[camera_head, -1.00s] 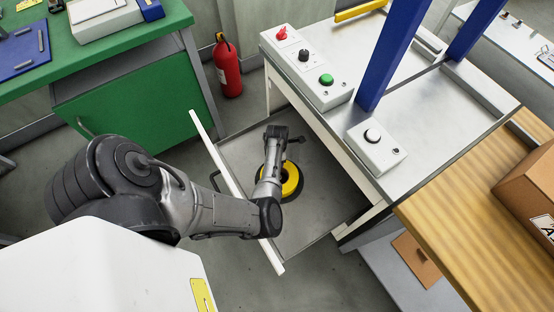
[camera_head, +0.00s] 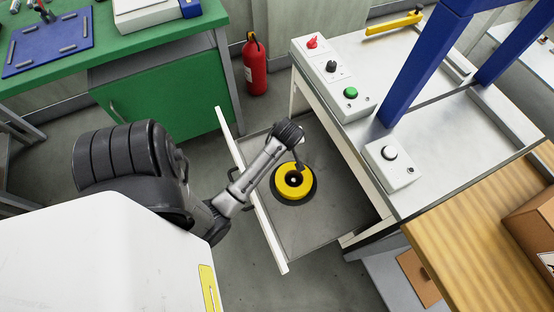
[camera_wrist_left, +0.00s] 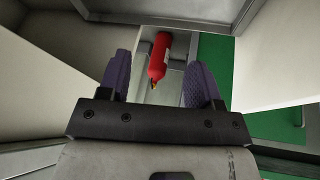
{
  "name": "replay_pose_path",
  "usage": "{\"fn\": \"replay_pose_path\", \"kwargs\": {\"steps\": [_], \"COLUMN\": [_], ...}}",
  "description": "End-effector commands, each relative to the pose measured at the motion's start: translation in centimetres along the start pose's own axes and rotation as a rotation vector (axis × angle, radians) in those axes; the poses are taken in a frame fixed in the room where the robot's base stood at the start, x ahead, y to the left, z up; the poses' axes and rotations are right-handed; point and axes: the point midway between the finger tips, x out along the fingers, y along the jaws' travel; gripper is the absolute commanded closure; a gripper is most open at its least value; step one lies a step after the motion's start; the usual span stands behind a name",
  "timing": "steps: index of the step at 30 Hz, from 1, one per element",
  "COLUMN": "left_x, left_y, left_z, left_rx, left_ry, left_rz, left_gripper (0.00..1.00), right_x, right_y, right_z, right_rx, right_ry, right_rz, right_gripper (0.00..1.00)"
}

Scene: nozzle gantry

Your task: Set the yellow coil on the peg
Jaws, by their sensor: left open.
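The yellow coil (camera_head: 283,188) lies flat on a round black base inside the open metal drawer (camera_head: 325,215). Its middle is dark with a small pale spot; I cannot tell whether this is a peg. I make out no other peg. My left arm reaches over the drawer's white front, and its gripper (camera_head: 300,166) is at the coil's far edge in the head view; contact cannot be told. In the left wrist view the left gripper (camera_wrist_left: 158,82) is open, with nothing between its purple-grey fingers. The coil is not in that view. My right gripper is not in view.
The drawer front (camera_head: 250,190) stands up as a white edge under my arm. The metal workbench (camera_head: 440,150) with button boxes and blue posts (camera_head: 415,65) is at the right. A red fire extinguisher (camera_head: 255,68) and green cabinet (camera_head: 160,95) stand behind left.

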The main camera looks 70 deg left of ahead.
Motion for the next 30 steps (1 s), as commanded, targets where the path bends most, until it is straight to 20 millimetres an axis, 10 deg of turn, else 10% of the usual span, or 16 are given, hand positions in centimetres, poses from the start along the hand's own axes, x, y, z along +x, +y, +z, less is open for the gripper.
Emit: {"fn": "replay_pose_path", "kwargs": {"steps": [6, 12, 30], "left_x": [-7.8, -13.2, -15.6], "left_y": [-2.2, -5.9, -7.6], "left_z": [11.3, 18.8, 21.5], "left_rx": [0.892, 1.365, 1.537], "left_ry": [-0.048, -0.129, -0.165], "left_rz": [0.199, 0.367, 0.452], "left_gripper": [0.42, 0.42, 0.42], "right_x": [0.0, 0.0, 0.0], "right_y": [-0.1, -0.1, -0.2], "right_z": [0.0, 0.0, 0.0], "right_rx": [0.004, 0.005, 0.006], "right_ry": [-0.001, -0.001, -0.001], "right_rz": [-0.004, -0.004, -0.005], "right_gripper": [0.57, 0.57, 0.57]}}
